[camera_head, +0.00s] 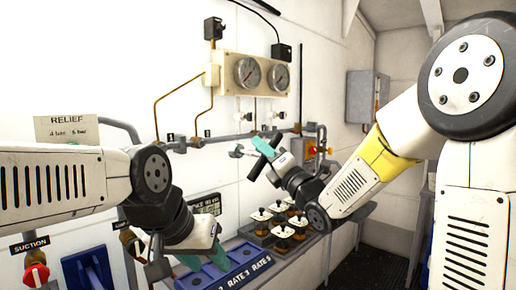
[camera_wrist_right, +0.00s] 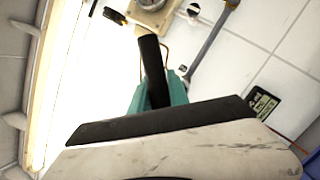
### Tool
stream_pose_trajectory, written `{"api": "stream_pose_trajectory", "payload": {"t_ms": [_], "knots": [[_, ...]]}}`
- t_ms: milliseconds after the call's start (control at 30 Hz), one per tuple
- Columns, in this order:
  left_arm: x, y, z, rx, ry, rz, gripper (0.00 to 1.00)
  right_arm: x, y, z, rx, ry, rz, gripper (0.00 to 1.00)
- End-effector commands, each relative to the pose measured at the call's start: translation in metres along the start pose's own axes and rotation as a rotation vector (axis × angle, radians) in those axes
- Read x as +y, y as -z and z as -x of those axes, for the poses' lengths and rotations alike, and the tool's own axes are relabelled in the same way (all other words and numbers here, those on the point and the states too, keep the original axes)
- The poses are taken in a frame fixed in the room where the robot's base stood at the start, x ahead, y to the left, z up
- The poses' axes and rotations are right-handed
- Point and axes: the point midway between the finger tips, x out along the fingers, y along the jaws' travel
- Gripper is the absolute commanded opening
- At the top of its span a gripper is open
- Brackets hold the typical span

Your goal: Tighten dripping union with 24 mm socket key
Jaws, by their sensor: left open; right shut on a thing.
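My right gripper (camera_head: 267,146), with teal fingers, is shut on the black handle of a T-shaped key (camera_head: 256,170) in front of the wall piping. Its pale shaft end seems to point left, just below the grey horizontal pipe (camera_head: 222,139). The key's black handle (camera_wrist_right: 152,62) stands between the teal fingers (camera_wrist_right: 172,95) in the right wrist view. Fittings sit along the pipe, one of them a union (camera_head: 195,142); I cannot tell which one drips or whether the key touches one. My left gripper (camera_head: 204,261) is open, low over the blue rack.
Two gauges (camera_head: 262,75) are on a panel above the pipe. A blue rack (camera_head: 246,263) labelled RATE runs along the front. A red suction knob (camera_head: 36,275) is at lower left. A grey box (camera_head: 366,96) hangs at right.

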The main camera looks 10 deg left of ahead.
Motion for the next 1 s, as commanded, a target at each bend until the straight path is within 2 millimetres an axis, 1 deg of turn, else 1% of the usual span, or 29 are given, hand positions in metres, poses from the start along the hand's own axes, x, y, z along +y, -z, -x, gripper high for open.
{"api": "stream_pose_trajectory", "payload": {"t_ms": [100, 700, 833, 1000], "knots": [[0.000, 0.000, 0.000, 0.000, 0.000, 0.000, 0.45, 0.004, -0.007, 0.014, -0.003, -0.002, 0.000, 0.00], [0.000, 0.000, 0.000, 0.000, 0.000, 0.000, 0.45, 0.018, -0.034, 0.077, -0.003, -0.002, 0.002, 0.00], [0.000, 0.000, 0.000, 0.000, 0.000, 0.000, 0.45, 0.020, -0.036, 0.085, -0.003, -0.001, 0.000, 0.00], [0.000, 0.000, 0.000, 0.000, 0.000, 0.000, 0.45, 0.020, -0.036, 0.086, -0.001, -0.002, 0.000, 0.00]]}}
